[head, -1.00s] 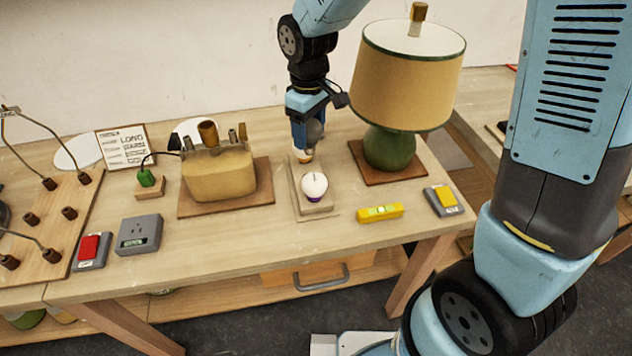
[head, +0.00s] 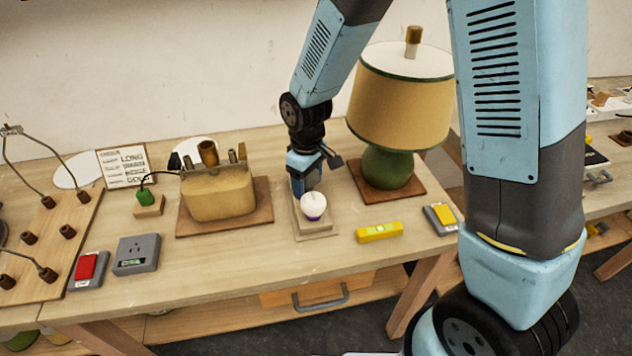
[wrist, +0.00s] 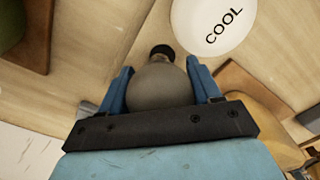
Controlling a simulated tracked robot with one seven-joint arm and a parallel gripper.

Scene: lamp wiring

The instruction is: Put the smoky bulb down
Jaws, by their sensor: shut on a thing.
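The smoky bulb (wrist: 160,88) is held between the two blue fingers of my gripper (wrist: 160,80) in the wrist view, its dark cap end pointing up the picture. In the head view my gripper (head: 303,186) is low over the back of a small pale wooden stand (head: 318,229), close behind a white bulb. The smoky bulb is largely hidden there by the gripper and the white bulb. I cannot tell whether it touches the stand.
A green lamp (head: 388,168) on a brown board stands right, a tan block (head: 220,195) left. A yellow level (head: 379,232) lies front right.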

